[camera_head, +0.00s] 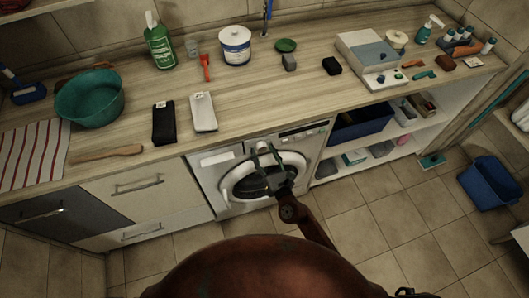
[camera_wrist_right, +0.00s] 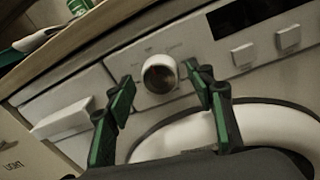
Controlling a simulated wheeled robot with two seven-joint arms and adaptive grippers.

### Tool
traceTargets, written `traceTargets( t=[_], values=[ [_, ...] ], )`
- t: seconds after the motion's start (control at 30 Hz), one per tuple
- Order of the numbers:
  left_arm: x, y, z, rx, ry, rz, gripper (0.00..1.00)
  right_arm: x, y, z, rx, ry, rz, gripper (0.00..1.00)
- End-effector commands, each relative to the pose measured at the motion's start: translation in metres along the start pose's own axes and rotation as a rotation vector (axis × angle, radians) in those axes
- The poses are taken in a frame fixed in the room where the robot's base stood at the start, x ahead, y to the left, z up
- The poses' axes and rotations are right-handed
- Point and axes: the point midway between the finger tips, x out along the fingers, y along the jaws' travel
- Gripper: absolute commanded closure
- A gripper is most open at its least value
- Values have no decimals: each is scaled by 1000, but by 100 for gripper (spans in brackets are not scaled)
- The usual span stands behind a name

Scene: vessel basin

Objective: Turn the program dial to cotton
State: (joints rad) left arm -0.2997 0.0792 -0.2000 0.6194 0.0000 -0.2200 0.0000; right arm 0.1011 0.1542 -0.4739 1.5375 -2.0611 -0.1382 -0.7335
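The program dial (camera_wrist_right: 159,74) is a round knob with a pale rim on the washing machine's control panel, in the upper middle of the right wrist view. Small marks surround it, too blurred to read. The white washing machine (camera_head: 229,179) stands under the counter in the head view. My right gripper (camera_head: 266,150) is in front of its panel; in the right wrist view the right gripper (camera_wrist_right: 162,82) is open, with one green-padded finger on each side of the dial. I see gaps between the fingers and the dial. My left gripper is not in view.
The detergent drawer (camera_wrist_right: 62,118) is left of the dial, and two square buttons (camera_wrist_right: 266,46) are right of it. The round door (camera_head: 262,180) is below. The wooden counter (camera_head: 265,100) overhangs the machine. A blue bucket (camera_head: 490,183) stands on the floor at right.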

Motion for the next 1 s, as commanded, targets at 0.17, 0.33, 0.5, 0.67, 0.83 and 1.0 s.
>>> traceTargets(
  t=[0.17,0.33,0.5,0.67,0.83,1.0],
  values=[
    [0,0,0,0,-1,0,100,0,0,0,0,0,0,65],
    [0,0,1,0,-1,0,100,0,0,0,0,0,0,76],
    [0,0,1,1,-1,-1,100,0,0,0,0,0,0,88],
    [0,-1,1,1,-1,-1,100,-1,-2,0,3,0,-1,91],
    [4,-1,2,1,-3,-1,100,0,-1,-2,32,-2,-1,91],
    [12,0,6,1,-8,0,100,0,-1,-3,115,-7,1,91]
  ],
)
